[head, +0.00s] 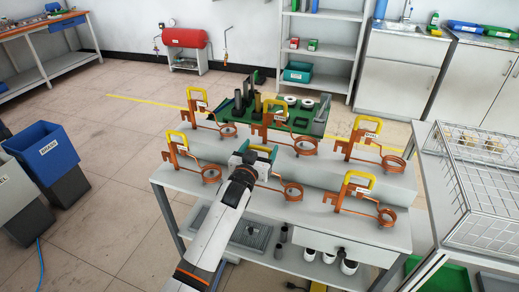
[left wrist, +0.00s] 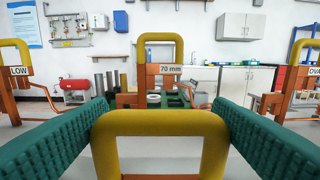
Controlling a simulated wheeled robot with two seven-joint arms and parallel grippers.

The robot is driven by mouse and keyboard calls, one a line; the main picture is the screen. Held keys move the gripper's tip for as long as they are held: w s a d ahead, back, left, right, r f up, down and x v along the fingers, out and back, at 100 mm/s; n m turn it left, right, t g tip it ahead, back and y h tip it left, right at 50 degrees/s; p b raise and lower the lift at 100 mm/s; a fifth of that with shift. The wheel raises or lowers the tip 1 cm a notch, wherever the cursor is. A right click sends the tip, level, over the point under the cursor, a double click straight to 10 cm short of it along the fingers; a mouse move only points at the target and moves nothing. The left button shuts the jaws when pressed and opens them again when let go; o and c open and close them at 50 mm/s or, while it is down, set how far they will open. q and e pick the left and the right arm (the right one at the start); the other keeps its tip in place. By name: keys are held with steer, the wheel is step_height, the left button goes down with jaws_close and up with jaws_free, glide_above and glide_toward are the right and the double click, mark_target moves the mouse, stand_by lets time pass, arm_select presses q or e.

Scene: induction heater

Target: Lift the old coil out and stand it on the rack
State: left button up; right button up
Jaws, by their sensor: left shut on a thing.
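My left gripper (head: 256,155) is over the front middle of the grey rack (head: 398,185), its green fingers shut on the yellow handle (left wrist: 160,124) of a copper coil. That coil's ring (head: 293,191) shows right of my wrist; whether its foot touches the rack cannot be told. Other yellow-handled copper coils stand around it: front left (head: 180,150), front right (head: 359,190), back left (head: 198,108), back right (head: 364,140), and back middle, labelled 70 mm (left wrist: 161,70). My right gripper is out of view.
A green tray (head: 318,125) with dark cylinders and white rings lies behind the coils. A wire basket (head: 480,180) stands at the right, blue (head: 45,150) and grey bins at the left. Neighbouring coils stand close on both sides of my gripper.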

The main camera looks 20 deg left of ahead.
arm_select(q)
steer(key=shift+f, duration=0.4)
steer(key=o, duration=1.5)
steer(key=shift+s, duration=0.1)
steer(key=s, duration=1.1)
steer(key=shift+s+a+b, duration=0.2)
steer(key=shift+s+b, duration=0.1)
steer(key=shift+s, duration=0.1)
